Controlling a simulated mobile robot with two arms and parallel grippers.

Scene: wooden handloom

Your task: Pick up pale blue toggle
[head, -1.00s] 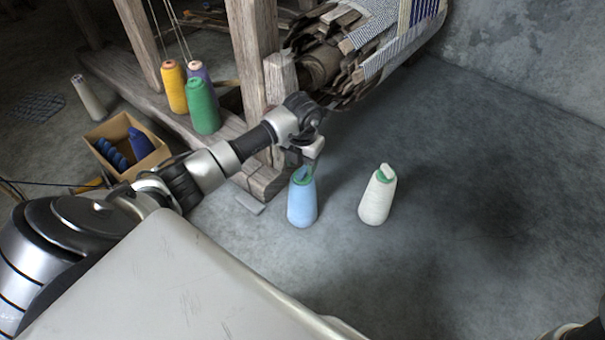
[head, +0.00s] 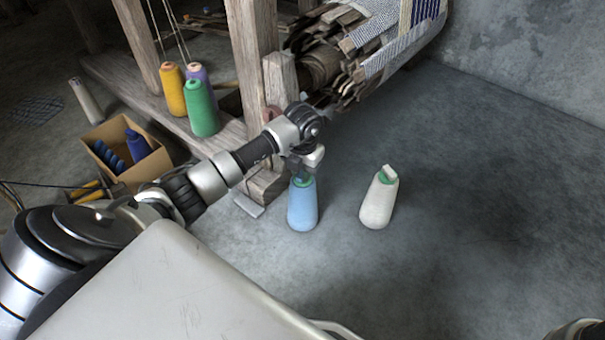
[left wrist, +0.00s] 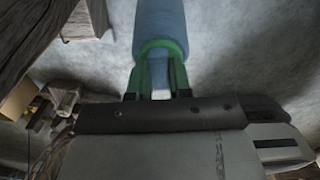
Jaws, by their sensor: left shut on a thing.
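The pale blue toggle (head: 302,207) is a cone-shaped, spool-like piece with a green collar near its top. It stands upright on the grey floor in the head view, below the end of my left arm. My left gripper (head: 302,174) points down and is shut on its top, which the fingers partly hide. In the left wrist view, the two fingers (left wrist: 157,82) reach the green collar, and the pale blue body (left wrist: 161,22) extends beyond it. I see no clear gap between its base and the floor. My right gripper does not show.
A similar white cone (head: 378,204) stands just to the right. The wooden loom post (head: 250,70) and foot are close behind my left gripper. Yellow, purple and green cones (head: 200,108) stand on the loom's beam. A cardboard box (head: 150,168) is at left. Floor at right is clear.

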